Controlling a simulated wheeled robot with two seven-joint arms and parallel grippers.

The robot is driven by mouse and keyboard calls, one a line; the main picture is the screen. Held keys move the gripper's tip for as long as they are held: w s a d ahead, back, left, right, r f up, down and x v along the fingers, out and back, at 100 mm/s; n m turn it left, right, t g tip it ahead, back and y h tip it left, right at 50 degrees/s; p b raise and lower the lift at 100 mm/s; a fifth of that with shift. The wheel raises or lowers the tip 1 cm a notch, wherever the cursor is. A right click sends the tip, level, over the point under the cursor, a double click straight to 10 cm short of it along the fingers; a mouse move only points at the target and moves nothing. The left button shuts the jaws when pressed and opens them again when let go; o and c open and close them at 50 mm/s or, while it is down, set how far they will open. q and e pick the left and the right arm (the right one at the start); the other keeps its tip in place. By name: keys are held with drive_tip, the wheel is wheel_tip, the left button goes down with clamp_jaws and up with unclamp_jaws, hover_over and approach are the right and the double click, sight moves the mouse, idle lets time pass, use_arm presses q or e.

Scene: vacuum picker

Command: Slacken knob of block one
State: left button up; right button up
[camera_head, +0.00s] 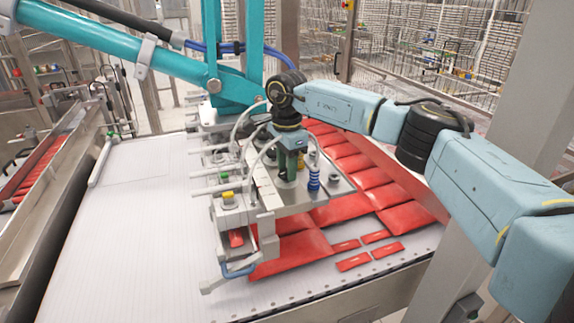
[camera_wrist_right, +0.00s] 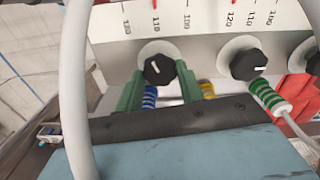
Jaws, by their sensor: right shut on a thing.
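In the right wrist view, my right gripper (camera_wrist_right: 158,80) has its two green fingers shut on a black knob (camera_wrist_right: 158,68) with a white pointer line. The knob sits on a pale block face (camera_wrist_right: 205,50) with red scale marks and numbers. A blue-banded hose fitting (camera_wrist_right: 149,97) shows between the fingers. In the head view, my right gripper (camera_head: 290,165) points down at the picker head (camera_head: 262,190), and the knob is hidden there. No label shows which block is block one. My left gripper is not in view.
A second black knob (camera_wrist_right: 248,64) stands to the right, with a green-banded fitting (camera_wrist_right: 270,97) below. A pale hose (camera_wrist_right: 75,90) passes close on the left. Red packs (camera_head: 290,255) lie under and beside the picker head. The white belt (camera_head: 140,220) at left is clear.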

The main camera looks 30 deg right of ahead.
drive_tip(key=shift+n, duration=0.8)
drive_tip(key=o, duration=1)
wheel_tip(320, 180, up, 14)
drive_tip(key=b, duration=0.1)
drive_tip(key=shift+f+b, duration=0.25)
drive_tip(key=shift+b, duration=0.1)
